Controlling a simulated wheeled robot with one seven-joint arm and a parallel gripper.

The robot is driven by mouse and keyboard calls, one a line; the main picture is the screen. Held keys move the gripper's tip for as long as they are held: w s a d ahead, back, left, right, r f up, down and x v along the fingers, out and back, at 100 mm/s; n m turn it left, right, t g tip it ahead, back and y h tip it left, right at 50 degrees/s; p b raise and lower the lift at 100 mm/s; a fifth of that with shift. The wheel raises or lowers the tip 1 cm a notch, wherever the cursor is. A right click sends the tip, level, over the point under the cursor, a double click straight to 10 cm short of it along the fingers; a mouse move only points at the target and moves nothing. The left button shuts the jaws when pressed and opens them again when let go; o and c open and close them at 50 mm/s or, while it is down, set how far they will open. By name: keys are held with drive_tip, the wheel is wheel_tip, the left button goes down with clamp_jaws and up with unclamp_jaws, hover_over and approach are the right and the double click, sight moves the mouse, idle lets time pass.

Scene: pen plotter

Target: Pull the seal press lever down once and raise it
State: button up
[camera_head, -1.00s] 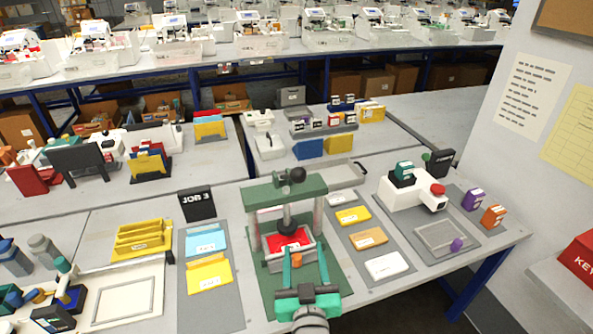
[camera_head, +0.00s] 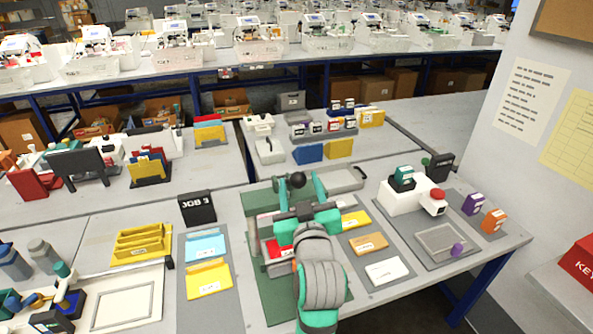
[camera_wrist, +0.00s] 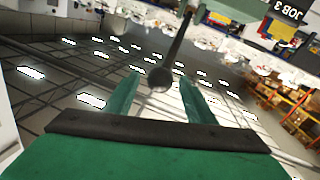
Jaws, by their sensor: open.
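The seal press (camera_head: 278,304) stands on the front table, a green frame and base largely hidden behind my arm. Its lever ends in a black ball knob (camera_head: 296,179), which sits high above the press. My gripper (camera_head: 299,184) is open, with one teal finger on each side of the knob. In the wrist view the lever knob (camera_wrist: 160,77) hangs on a dark rod between the two spread fingers (camera_wrist: 158,92). I see gaps on both sides, so the knob is not clamped. A red part of the press shows left of my arm.
Blue and yellow cards (camera_head: 207,279) lie on a grey mat left of the press, behind them a black JOB 3 sign (camera_head: 197,206). Yellow, orange and white cards (camera_head: 387,270) lie to the right. A white device with a red button (camera_head: 405,197) stands farther right.

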drive_tip(key=shift+w+a, duration=0.2)
drive_tip(key=shift+w, duration=1.35)
drive_tip(key=shift+w+a, duration=0.2)
drive_tip(key=shift+w, duration=1.35)
clamp_jaws()
